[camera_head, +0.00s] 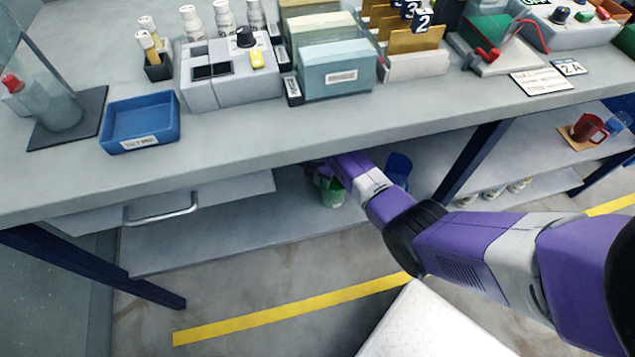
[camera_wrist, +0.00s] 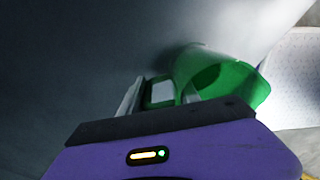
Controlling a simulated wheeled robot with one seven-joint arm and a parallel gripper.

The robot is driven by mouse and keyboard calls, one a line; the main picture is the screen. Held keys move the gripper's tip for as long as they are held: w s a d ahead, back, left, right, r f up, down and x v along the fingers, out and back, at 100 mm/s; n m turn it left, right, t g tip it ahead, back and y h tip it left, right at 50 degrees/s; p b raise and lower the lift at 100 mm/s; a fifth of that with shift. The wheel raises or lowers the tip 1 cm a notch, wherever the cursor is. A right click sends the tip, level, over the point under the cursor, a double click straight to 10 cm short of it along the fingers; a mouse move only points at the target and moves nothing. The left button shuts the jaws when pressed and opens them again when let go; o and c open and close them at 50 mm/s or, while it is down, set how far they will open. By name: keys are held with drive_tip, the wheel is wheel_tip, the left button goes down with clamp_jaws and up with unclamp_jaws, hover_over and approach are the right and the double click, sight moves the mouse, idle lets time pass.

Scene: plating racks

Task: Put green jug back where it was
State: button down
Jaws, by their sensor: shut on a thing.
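The green jug (camera_head: 331,190) is under the workbench, low over or on the grey lower shelf; I cannot tell whether it touches the shelf. In the head view my arm reaches under the benchtop and partly hides it. In the wrist view the green jug (camera_wrist: 222,82) is at the upper right, with its open mouth showing. My gripper (camera_wrist: 165,92) is shut on the jug, with the fingers at its handle side. In the head view the fingertips are hidden by the bench and my own arm.
The benchtop (camera_head: 220,150) overhangs my arm. A blue vessel (camera_head: 398,168) stands on the lower shelf (camera_head: 240,225) right of the jug. A drawer (camera_head: 165,205) hangs at the left, and a dark blue leg (camera_head: 470,160) stands at the right. The shelf's left part is clear.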

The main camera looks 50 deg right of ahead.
drive_tip(key=c, duration=0.9)
unclamp_jaws()
drive_tip(key=shift+f, duration=0.1)
drive_tip(key=shift+o, duration=0.2)
drive_tip(key=shift+r+p, duration=1.2)
drive_tip(key=shift+r, duration=2.7)
